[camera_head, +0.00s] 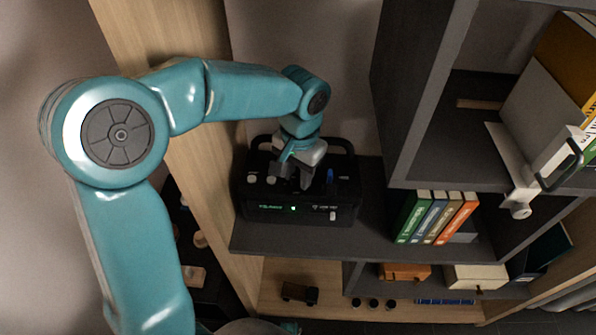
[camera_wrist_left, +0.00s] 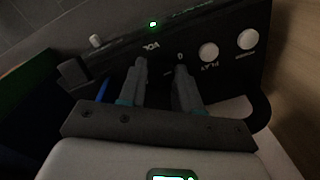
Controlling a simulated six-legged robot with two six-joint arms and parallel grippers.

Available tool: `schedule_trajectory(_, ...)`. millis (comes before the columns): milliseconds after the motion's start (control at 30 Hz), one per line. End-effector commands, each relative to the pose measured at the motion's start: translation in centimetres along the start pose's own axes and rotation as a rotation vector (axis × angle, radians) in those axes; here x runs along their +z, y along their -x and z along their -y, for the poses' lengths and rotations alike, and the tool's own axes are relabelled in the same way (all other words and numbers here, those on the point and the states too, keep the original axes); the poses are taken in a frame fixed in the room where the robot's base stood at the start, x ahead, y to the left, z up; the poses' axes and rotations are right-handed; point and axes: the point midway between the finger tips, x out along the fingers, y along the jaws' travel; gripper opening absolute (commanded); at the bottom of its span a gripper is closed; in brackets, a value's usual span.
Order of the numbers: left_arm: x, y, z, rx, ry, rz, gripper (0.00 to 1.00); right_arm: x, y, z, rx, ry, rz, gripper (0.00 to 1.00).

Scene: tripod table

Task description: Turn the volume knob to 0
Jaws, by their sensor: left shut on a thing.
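The black audio box (camera_head: 270,205) stands on a dark shelf, with a green light on its front and a handle behind. Its top also shows in the left wrist view (camera_wrist_left: 225,75), with a "VOL" label, a "0" mark and two pale round buttons. My left gripper (camera_head: 303,184) reaches down onto the box top. In the left wrist view its two fingers (camera_wrist_left: 163,88) stand beside the "VOL" label, close around the volume knob. The knob is hidden between and behind the fingers, so its pointer direction cannot be read.
A blue switch (camera_head: 329,176) sits on the box just right of the fingers. Several upright books (camera_head: 435,218) stand right of the box. A wooden panel (camera_head: 190,165) rises at the left. Small objects lie on the lower shelf (camera_head: 330,300).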

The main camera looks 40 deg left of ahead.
Motion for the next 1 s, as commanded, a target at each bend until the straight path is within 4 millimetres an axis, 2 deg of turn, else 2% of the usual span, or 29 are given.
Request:
schedule_trajectory(300, -0.11, 0.18, 0.06, -0.001, 0.085, -0.002, 0.03, 0.0, 0.04, 0.01, 0.0, 0.0, 0.0, 0.43)
schedule_trajectory(767, -0.1, 0.17, 0.06, 0.0, 0.094, -0.002, 0.03, 0.0, 0.04, 0.01, 0.0, 0.0, 0.0, 0.43)
schedule_trajectory(800, -0.09, 0.17, 0.05, 0.0, 0.093, -0.001, 0.46, 0.0, 0.04, 0.01, 0.0, 0.0, 0.0, 0.43)
schedule_trajectory(833, -0.09, 0.16, 0.05, 0.0, 0.093, -0.001, 0.56, 0.0, 0.04, 0.01, 0.0, 0.0, 0.0, 0.43)
schedule_trajectory(867, -0.08, 0.15, 0.04, 0.0, 0.093, -0.001, 0.59, 0.0, 0.04, 0.01, 0.0, 0.0, 0.0, 0.43)
schedule_trajectory(1000, -0.05, 0.09, 0.02, 0.0, 0.092, 0.001, 0.59, 0.0, 0.03, 0.01, 0.0, 0.0, 0.0, 0.43)
